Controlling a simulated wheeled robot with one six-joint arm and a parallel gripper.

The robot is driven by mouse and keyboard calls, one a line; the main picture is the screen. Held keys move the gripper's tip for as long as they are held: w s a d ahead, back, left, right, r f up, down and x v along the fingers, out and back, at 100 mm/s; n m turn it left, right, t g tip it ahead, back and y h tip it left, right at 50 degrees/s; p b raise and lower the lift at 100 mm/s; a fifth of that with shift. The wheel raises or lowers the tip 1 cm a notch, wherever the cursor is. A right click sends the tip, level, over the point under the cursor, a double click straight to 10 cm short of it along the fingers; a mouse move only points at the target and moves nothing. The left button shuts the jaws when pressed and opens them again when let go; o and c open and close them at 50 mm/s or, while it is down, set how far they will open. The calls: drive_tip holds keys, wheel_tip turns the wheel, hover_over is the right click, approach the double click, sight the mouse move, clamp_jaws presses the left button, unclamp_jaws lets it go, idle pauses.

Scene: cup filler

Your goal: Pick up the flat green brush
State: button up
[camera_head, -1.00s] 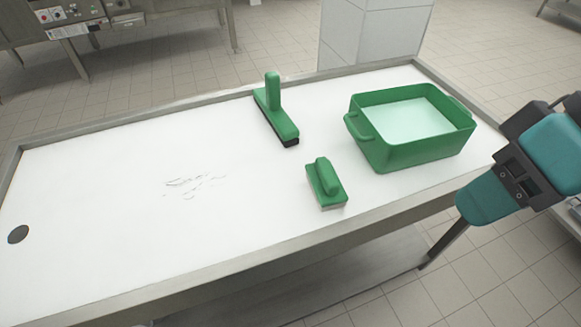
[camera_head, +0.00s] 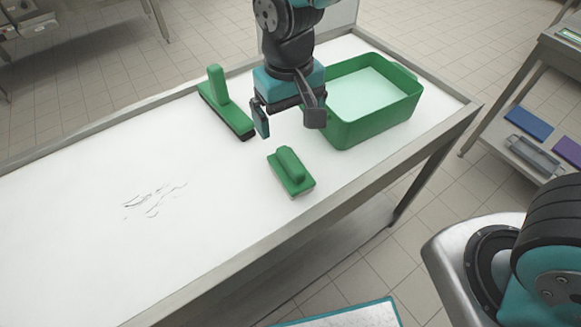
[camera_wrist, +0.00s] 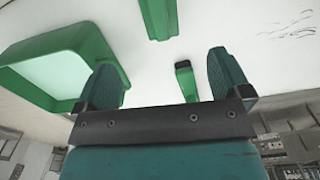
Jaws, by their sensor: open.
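The flat green brush (camera_head: 290,172) lies on the white table near its front edge, its rounded handle upward. It shows in part at the top of the wrist view (camera_wrist: 158,14). My gripper (camera_head: 290,129) is open and empty above the table, beyond the brush and apart from it. In the wrist view my two fingers (camera_wrist: 165,72) are wide apart, with the brush beyond their tips.
A green tub (camera_head: 342,133) with pale contents stands right of my gripper. A green squeegee-like tool (camera_head: 225,108) with an upright handle lies to the left. Marks (camera_head: 152,198) lie on the left tabletop. A raised rim (camera_head: 300,212) edges the table.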

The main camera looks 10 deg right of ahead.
sight(290, 160)
wheel_tip(290, 160, down, 11)
drive_tip(key=shift+d+r+p, duration=0.1)
drive_tip(key=shift+r+p, duration=0.05)
drive_tip(key=shift+p, duration=0.3)
drive_tip(key=shift+f+p, duration=0.6)
drive_tip(key=shift+f, duration=2.1)
drive_tip(key=c, duration=1.1)
drive_tip(key=shift+r, duration=0.1)
wheel_tip(290, 160, up, 20)
drive_tip(key=shift+b, duration=0.65)
drive_tip(key=shift+o, duration=0.9)
